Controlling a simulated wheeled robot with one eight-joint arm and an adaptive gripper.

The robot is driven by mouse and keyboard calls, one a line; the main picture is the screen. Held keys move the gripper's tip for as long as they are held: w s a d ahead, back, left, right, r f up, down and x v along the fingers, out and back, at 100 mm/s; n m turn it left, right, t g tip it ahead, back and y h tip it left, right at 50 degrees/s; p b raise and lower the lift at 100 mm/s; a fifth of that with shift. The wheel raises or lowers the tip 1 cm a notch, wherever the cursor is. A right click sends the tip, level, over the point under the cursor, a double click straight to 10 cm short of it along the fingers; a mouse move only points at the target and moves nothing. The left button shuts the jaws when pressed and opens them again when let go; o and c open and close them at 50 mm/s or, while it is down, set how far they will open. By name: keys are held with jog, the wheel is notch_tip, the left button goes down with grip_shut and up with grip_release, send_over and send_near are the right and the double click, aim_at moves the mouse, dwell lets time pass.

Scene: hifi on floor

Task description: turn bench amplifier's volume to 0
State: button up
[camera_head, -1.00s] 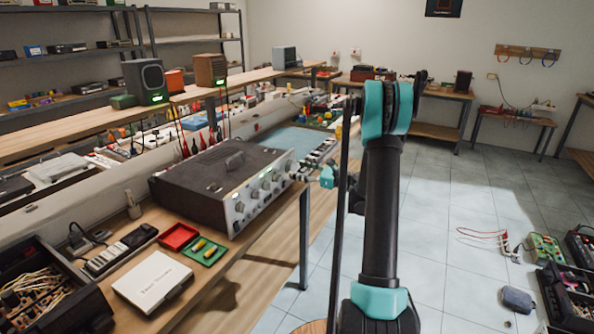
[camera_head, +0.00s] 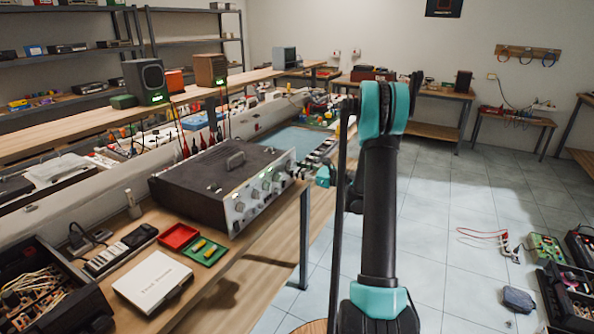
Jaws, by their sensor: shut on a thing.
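The bench amplifier (camera_head: 215,182) is a dark box with a carry handle on top and a silver front panel that faces right. Several round knobs (camera_head: 254,194) and small green lights show on the panel. The knob's pointer and scale cannot be read.
The amplifier stands on a wooden bench (camera_head: 225,292). In front of it lie a red tray (camera_head: 178,236), a green tray (camera_head: 212,254) and a white box (camera_head: 152,280). A blue mat (camera_head: 294,139) lies behind. Floor right of the bench is clear near my arm.

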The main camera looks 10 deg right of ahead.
jog(key=n, duration=1)
jog(key=shift+n, duration=0.4)
jog(key=shift+r+n, duration=0.1)
jog(key=shift+n, duration=1.7)
jog(key=o, duration=1.2)
jog(key=shift+d, duration=0.1)
jog(key=shift+c, duration=0.2)
jog(key=v, duration=1.2)
